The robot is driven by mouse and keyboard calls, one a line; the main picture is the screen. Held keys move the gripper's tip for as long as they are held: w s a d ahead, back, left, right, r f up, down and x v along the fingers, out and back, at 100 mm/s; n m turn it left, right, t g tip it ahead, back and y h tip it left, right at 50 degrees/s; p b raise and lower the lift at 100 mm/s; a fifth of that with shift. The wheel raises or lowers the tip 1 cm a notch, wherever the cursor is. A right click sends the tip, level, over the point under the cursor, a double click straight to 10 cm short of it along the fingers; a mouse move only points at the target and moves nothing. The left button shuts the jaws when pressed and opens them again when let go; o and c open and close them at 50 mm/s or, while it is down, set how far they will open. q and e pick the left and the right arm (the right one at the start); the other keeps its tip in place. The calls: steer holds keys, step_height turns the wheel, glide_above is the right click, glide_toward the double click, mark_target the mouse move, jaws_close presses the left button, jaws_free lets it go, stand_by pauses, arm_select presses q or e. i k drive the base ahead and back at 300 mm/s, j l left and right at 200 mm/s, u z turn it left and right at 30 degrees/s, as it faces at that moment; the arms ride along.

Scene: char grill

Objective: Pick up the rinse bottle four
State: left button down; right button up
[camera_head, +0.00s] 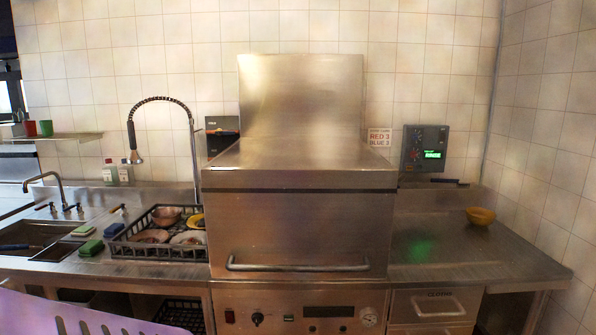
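Two small bottles stand upright at the back of the sink counter on the left, against the tiled wall. One is a pale bottle (110,173) with a green and white label; the other bottle (125,173) stands close to its right and looks similar. Any number on them is too small to read, so I cannot tell which is rinse bottle four. Neither of my grippers is in view.
A steel dishwasher (300,220) fills the middle.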

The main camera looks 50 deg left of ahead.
mark_target(125, 171)
steer(key=u, duration=2.8)
steer(key=z, duration=0.3)
steer(key=i+j+z, duration=0.15)
steer(key=j+z, duration=0.3)
steer(key=i+j+z, duration=0.1)
steer(key=j+z, duration=0.6)
steer(key=j, duration=0.75)
steer(key=i, duration=0.05)
